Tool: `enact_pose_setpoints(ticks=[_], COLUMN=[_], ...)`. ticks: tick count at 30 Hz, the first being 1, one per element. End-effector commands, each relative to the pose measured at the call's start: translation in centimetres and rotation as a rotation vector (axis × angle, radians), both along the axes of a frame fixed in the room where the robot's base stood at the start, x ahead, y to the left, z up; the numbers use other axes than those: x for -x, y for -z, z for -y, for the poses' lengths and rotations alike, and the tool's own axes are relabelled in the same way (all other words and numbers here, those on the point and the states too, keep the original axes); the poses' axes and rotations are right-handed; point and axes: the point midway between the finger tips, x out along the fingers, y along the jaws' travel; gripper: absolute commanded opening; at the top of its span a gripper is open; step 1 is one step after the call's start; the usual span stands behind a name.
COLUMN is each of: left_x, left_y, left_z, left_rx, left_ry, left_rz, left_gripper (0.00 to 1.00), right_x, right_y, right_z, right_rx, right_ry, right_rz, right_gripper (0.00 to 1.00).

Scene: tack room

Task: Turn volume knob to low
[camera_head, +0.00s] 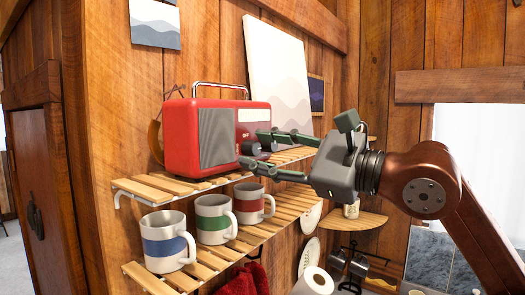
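A red radio (188,135) with a grey speaker grille and a chrome handle stands on the upper slatted shelf. Its front panel shows the word OFF, with a dark round knob (250,149) below it. My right gripper (253,148) reaches in from the right, its green-grey fingers spread apart. One fingertip is above the knob and the other is below it in the picture. I cannot tell whether either touches it. The fingers hide part of the radio's front panel. My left gripper is not in view.
The upper shelf (150,190) has free slats at its left end. A blue-banded mug (165,243), a green-banded mug (213,222) and a red-banded mug (250,206) stand on the lower shelf. A pale canvas (277,75) leans behind the radio.

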Motion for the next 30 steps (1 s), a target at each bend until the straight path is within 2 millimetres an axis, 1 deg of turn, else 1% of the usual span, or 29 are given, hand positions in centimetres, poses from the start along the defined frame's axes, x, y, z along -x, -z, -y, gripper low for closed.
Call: enact_pose_setpoints(ticks=[6, 10, 14, 21, 24, 27, 30], left_x=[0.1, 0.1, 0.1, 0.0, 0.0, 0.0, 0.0], left_y=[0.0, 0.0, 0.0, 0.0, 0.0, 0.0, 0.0], left_z=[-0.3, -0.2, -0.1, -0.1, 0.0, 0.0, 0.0], left_rx=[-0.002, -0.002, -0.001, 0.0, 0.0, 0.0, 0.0], left_ry=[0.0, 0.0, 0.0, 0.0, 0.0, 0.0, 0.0], left_rz=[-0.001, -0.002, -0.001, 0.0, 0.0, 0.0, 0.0], left_gripper=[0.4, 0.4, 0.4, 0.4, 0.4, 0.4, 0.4], right_x=[0.1, 0.5, 1.7, 4.6, 5.6, 6.3, 6.8], right_y=[-0.1, 0.0, 0.1, 0.6, 0.7, 0.8, 0.9], right_z=[0.0, 0.8, 2.5, 6.6, 7.9, 8.9, 9.4], right_rx=[-0.001, -0.001, -0.001, -0.001, -0.001, -0.001, 0.001], right_ry=[0.0, 0.001, 0.003, 0.003, 0.002, 0.002, 0.001], right_rz=[0.001, 0.002, 0.004, 0.001, 0.0, -0.001, 0.0], right_gripper=[0.39, 0.39, 0.39, 0.39, 0.39, 0.39, 0.39])
